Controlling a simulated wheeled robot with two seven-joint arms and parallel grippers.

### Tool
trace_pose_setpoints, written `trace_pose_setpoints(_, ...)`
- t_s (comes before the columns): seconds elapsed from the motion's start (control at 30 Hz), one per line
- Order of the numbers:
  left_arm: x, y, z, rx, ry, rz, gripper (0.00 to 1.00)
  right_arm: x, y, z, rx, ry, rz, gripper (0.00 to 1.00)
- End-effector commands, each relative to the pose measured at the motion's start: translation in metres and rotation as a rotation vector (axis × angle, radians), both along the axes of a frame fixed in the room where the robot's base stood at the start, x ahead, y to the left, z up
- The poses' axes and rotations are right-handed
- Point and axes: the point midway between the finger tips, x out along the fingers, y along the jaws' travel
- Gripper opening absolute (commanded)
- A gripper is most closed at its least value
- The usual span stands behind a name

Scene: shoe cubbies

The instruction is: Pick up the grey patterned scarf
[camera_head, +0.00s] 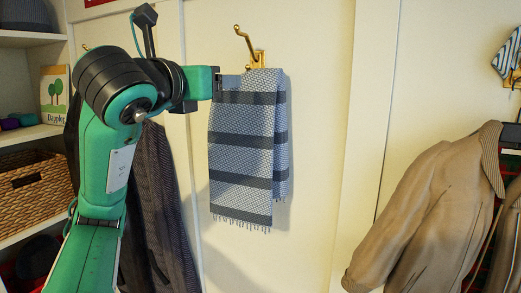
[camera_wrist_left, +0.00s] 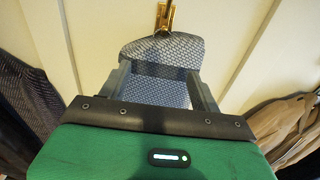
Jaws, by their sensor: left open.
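The grey patterned scarf (camera_head: 243,150) hangs from a brass hook (camera_head: 250,50) on the white wall in the head view. It has dark stripes and a fringed lower edge. My left gripper (camera_head: 232,82) is at the scarf's upper part, just below the hook. In the left wrist view, the scarf (camera_wrist_left: 163,50) lies ahead of and between the two open fingers of my left gripper (camera_wrist_left: 162,82), with the hook (camera_wrist_left: 164,18) above it. I cannot tell whether the fingers touch the cloth. My right gripper is in neither view.
A dark coat (camera_head: 158,200) hangs left of the scarf, behind my left arm. A tan jacket (camera_head: 430,215) hangs at the right. Shelves with a wicker basket (camera_head: 35,190) and a book (camera_head: 55,95) stand at the far left. Bare wall lies right of the scarf.

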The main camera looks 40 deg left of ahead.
Motion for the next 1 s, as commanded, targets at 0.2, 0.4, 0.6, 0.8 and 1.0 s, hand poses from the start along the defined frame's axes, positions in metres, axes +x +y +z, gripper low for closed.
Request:
trace_pose_setpoints(0.2, 0.021, 0.007, 0.001, -0.003, 0.004, 0.004, 0.64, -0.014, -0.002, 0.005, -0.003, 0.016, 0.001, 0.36)
trace_pose_setpoints(0.4, 0.056, 0.018, 0.001, -0.002, 0.004, 0.004, 0.64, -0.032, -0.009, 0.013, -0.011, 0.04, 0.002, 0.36)
trace_pose_setpoints(0.6, 0.079, 0.026, 0.001, -0.002, 0.002, 0.004, 0.64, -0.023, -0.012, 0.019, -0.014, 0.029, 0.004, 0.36)
trace_pose_setpoints(0.8, 0.091, 0.028, 0.002, -0.002, 0.002, 0.003, 0.64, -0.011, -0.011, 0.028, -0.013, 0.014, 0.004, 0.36)
trace_pose_setpoints(1.0, 0.117, 0.032, 0.002, -0.002, 0.004, 0.003, 0.64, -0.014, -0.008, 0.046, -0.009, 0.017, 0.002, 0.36)
